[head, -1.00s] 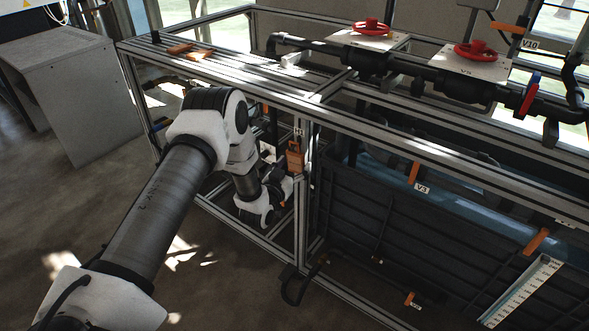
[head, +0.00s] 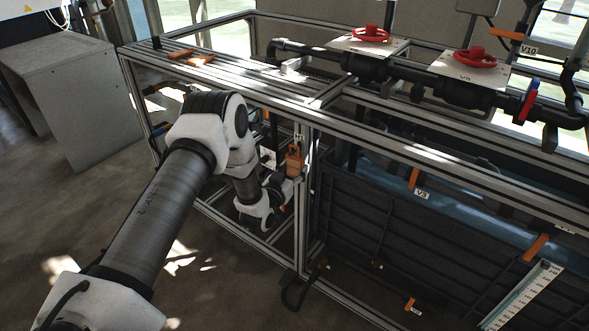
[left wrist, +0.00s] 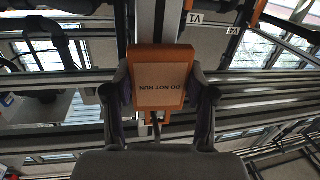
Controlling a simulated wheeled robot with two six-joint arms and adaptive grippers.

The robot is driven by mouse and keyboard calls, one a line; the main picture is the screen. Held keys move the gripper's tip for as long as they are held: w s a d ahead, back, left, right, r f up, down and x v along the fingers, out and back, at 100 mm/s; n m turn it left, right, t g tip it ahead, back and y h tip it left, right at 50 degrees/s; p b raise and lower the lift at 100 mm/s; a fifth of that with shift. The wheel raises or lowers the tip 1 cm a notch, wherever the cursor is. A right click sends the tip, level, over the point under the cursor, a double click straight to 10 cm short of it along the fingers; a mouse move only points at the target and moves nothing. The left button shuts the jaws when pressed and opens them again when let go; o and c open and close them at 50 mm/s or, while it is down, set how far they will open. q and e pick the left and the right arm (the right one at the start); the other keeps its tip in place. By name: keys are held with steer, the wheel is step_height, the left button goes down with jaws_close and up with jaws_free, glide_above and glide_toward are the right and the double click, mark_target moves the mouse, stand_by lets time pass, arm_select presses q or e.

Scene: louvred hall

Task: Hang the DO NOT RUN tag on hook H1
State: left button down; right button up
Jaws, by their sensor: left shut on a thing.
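The orange DO NOT RUN tag (head: 294,162) is upright against the front of the vertical frame post. In the left wrist view, its pale face (left wrist: 161,87) shows the words upside down, between my fingers. My left gripper (head: 283,187) is shut on the tag from its sides. A small label (head: 299,136) is on the post just above the tag; I cannot read it surely. The hook itself is hidden or too small to make out, so I cannot tell whether the tag touches it. My right gripper is out of view.
A dark ribbed tank (head: 390,235) stands right of the post. Pipes with red valve wheels (head: 476,58) run above. Other orange tags (head: 537,247) hang to the right. A grey cabinet (head: 85,100) stands at left; floor between is clear.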

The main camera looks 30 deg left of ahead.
arm_select(q)
steer(key=shift+r+p, duration=0.35)
steer(key=shift+r, duration=0.35)
